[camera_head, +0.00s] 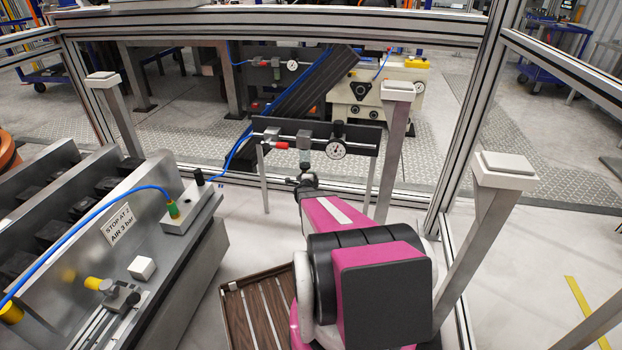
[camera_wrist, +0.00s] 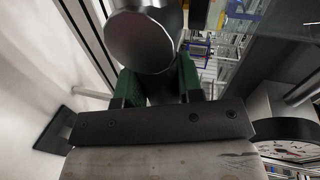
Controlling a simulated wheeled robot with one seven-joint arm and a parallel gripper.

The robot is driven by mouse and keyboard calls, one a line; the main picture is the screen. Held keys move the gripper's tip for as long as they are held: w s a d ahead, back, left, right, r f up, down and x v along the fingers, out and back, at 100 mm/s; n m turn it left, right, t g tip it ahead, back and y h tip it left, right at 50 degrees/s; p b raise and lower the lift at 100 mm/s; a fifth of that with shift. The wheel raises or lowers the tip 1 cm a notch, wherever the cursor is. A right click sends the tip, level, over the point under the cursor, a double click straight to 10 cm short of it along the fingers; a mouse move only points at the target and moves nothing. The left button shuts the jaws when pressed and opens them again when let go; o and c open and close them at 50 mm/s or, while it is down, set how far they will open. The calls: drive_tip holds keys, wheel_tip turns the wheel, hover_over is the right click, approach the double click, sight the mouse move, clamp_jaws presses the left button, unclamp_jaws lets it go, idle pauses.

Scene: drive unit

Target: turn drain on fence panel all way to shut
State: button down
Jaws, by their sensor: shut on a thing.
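The dark fence panel (camera_head: 358,132) stands on two thin legs and carries an air unit with a round white gauge (camera_head: 335,149) and a bowl (camera_head: 304,141). My gripper (camera_head: 306,181) is directly below the bowl. In the wrist view, the green fingers of my gripper (camera_wrist: 160,84) reach up to the underside of the round metal bowl (camera_wrist: 142,42). They are shut on the drain beneath it. The drain is mostly hidden between the fingers, so its turn position cannot be told. The gauge (camera_wrist: 290,140) shows at the lower right of the wrist view.
A red fitting (camera_head: 280,145) is on the panel left of the bowl, with a blue hose (camera_head: 238,148) nearby. A grey post (camera_head: 395,135) stands right of the panel.

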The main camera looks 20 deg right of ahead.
drive_tip(key=shift+s+f+m, duration=0.1)
drive_tip(key=shift+f+m, duration=0.15)
drive_tip(key=shift+m, duration=0.15)
idle(0.3)
drive_tip(key=c, duration=0.8)
unclamp_jaws()
drive_tip(key=shift+o, duration=0.2)
drive_tip(key=v, duration=1)
drive_tip(key=shift+s, duration=0.35)
drive_tip(key=shift+a, duration=0.1)
idle(0.7)
